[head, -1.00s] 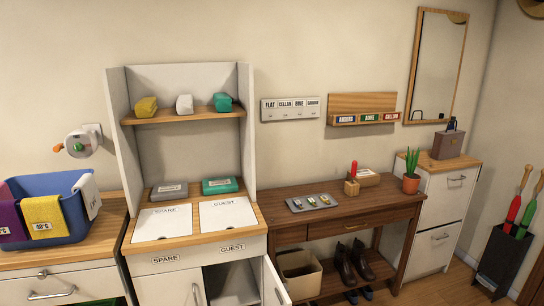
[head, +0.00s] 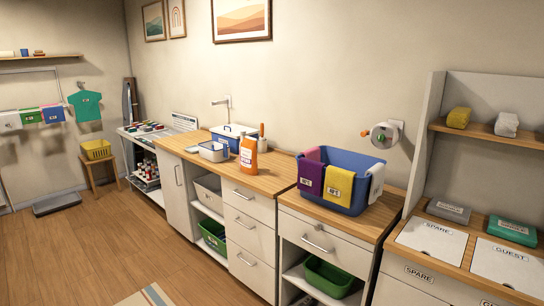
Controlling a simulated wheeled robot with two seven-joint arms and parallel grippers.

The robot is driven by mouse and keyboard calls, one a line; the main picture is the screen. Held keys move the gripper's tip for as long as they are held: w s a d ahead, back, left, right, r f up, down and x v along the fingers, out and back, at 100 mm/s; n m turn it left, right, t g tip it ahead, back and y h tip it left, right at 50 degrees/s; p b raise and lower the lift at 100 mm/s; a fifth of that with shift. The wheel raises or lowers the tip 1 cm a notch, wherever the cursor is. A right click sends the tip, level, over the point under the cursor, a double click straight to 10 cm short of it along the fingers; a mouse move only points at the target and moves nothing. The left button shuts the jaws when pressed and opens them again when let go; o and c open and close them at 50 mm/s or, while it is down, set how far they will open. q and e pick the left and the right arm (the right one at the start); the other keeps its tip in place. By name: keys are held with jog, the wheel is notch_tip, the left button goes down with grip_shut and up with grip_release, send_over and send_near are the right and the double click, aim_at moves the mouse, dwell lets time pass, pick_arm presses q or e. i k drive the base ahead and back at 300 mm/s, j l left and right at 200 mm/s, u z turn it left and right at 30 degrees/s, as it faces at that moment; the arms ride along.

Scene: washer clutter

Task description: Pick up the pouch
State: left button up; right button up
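I cannot tell for certain which thing is the pouch. An orange container (head: 248,157) with a white label stands upright on the wooden counter, left of the blue basket. A yellow soft-looking bundle (head: 458,118) and a white one (head: 506,125) lie on the small shelf at the right. A grey labelled pack (head: 449,210) and a green labelled pack (head: 512,230) lie below that shelf. Neither of my grippers is in view.
The blue basket (head: 345,199) has coloured cloths over its rim. A blue-and-white box (head: 233,136) and a smaller tub (head: 213,152) stand behind the orange container. A yellow basket (head: 96,150) sits on a stool at the left. The wooden floor (head: 130,240) is largely clear.

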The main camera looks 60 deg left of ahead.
aim_at(248, 161)
jog(key=u, duration=2.05)
jog(key=i+z, duration=0.1)
jog(key=z, duration=0.45)
jog(key=i+j+z, duration=0.35)
jog(key=j, duration=0.25)
jog(key=i+j+z, duration=0.3)
jog(key=i+j, duration=0.15)
jog(key=j, duration=0.25)
jog(key=i+j+z, duration=0.2)
jog(key=j, duration=0.2)
jog(key=k, duration=0.05)
